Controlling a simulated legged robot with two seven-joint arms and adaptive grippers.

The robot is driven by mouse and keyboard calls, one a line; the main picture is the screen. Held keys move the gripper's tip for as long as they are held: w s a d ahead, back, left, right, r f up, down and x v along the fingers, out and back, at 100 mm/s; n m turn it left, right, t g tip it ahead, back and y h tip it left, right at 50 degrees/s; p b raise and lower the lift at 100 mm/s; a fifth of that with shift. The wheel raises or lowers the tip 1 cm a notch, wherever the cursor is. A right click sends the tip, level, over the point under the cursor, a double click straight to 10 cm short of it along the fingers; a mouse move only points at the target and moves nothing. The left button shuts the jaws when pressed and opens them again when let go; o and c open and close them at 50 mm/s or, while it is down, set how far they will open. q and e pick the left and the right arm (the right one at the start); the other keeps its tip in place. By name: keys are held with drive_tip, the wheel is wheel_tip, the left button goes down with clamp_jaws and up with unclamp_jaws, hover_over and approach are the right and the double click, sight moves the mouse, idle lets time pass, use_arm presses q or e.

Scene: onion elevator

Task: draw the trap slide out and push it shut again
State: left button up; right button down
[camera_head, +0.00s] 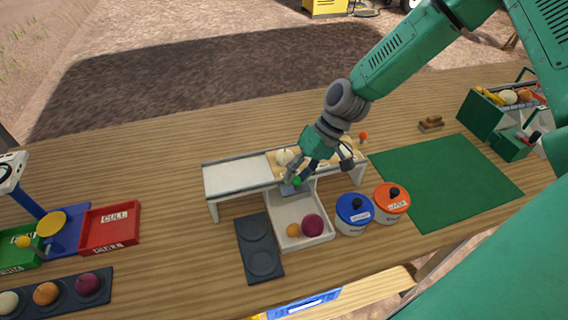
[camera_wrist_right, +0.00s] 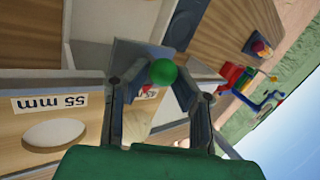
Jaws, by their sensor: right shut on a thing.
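The trap slide (camera_head: 288,190) is a small blue-grey plate at the front of the raised sorting deck (camera_head: 235,176), just above the white tray (camera_head: 281,217). Its green round knob (camera_head: 296,181) shows beside my fingers. In the right wrist view the knob (camera_wrist_right: 163,72) sits between the two fingers, and the grey plate (camera_wrist_right: 140,55) lies behind it. My right gripper (camera_wrist_right: 160,85) is shut on the knob. The fingers partly hide the plate, so I cannot tell exactly how far the slide is out. My left gripper is not in view.
The white tray holds an orange and a purple ball. Blue (camera_head: 354,214) and orange-lidded (camera_head: 391,202) pots stand right of it, a dark two-well holder (camera_head: 246,265) left. A red CULL bin (camera_head: 110,228) is far left; a green mat (camera_head: 445,180) lies clear at right.

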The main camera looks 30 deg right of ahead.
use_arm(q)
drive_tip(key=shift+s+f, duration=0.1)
use_arm(e)
drive_tip(key=shift+w+d, duration=0.15)
drive_tip(key=shift+w, duration=0.2)
